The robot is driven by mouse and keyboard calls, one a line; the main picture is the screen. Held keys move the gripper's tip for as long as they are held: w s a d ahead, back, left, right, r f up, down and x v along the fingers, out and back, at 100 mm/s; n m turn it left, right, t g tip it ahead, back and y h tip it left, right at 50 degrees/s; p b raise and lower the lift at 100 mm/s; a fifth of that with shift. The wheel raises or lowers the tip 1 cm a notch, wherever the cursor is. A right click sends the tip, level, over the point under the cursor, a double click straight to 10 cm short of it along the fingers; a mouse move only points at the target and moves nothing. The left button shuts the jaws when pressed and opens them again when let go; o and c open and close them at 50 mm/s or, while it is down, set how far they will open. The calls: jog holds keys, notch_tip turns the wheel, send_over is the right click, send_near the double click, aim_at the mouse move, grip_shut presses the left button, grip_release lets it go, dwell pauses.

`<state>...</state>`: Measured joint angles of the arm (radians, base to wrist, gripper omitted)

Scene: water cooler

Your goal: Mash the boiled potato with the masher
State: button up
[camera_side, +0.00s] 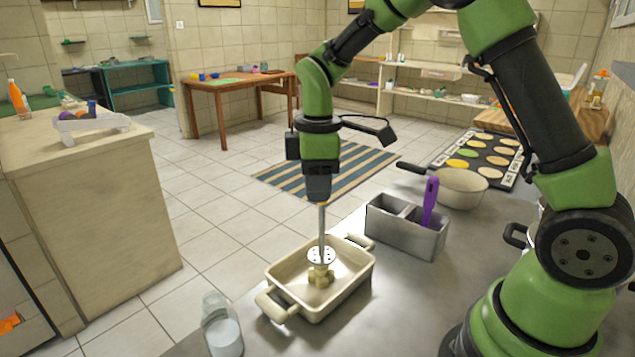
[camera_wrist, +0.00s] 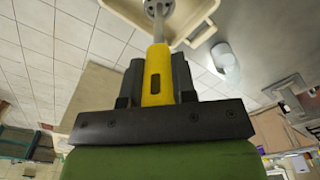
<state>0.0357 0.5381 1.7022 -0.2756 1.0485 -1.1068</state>
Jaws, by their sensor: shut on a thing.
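My gripper (camera_side: 318,187) is shut on the masher's handle, which shows yellow in the wrist view (camera_wrist: 157,75). The masher (camera_side: 321,245) hangs upright, its round perforated metal head down inside a cream baking dish (camera_side: 350,280). Pale yellow potato (camera_side: 320,276) lies in lumps in the middle of the dish, directly under the masher head. Whether the head touches the potato is hard to tell. In the wrist view the dish rim (camera_wrist: 195,28) shows at the top, and the potato is not visible there.
A grey metal caddy (camera_side: 405,237) with a purple-handled utensil (camera_side: 430,200) stands right of the dish. A cream pan (camera_side: 462,188) is behind it. A glass jar with white contents (camera_side: 222,328) stands at the counter's front left. Bare counter (camera_side: 400,310) lies right of the dish.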

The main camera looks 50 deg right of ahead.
jog(key=shift+f, duration=0.6)
dwell(1.2)
jog(key=shift+r, duration=3.55)
